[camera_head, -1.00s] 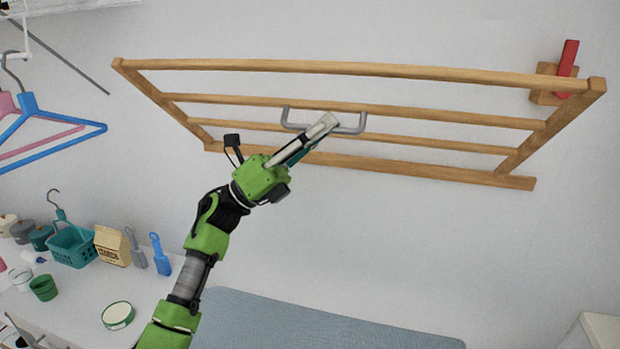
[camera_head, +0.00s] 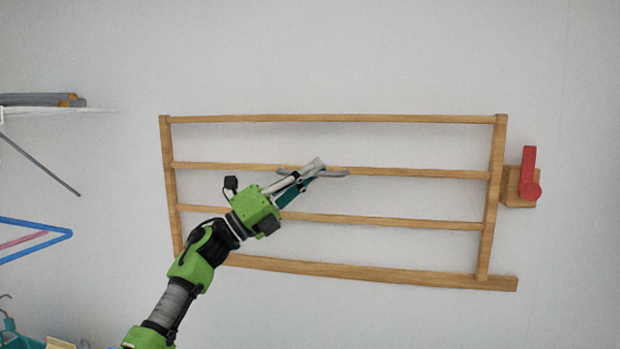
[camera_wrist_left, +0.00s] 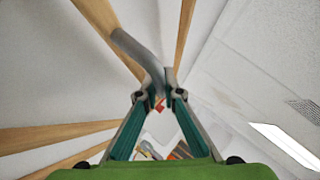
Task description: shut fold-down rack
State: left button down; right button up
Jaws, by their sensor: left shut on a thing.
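The wooden fold-down rack (camera_head: 330,119) shows in the head view as a frame with several rails, standing nearly flat along the wall. A grey handle (camera_head: 338,173) sits on its second rail from the top. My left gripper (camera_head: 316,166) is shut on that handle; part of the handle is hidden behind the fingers. A red lever (camera_head: 529,170) on a wooden block (camera_head: 513,189) is fixed to the wall right of the rack, lever pointing up. My right gripper is out of view.
A wall shelf (camera_head: 45,109) holds grey items at the left. A blue hanger (camera_head: 35,226) hangs below it, left of the rack. Items show partly at the lower left. The wall above the rack is bare.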

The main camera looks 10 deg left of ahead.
pick_arm(q)
jog(key=shift+w+r, duration=0.15)
jog(key=shift+w, duration=0.35)
jog(key=c, duration=2.2)
grip_release()
jog(key=shift+o, duration=0.2)
jog(key=v, duration=1.2)
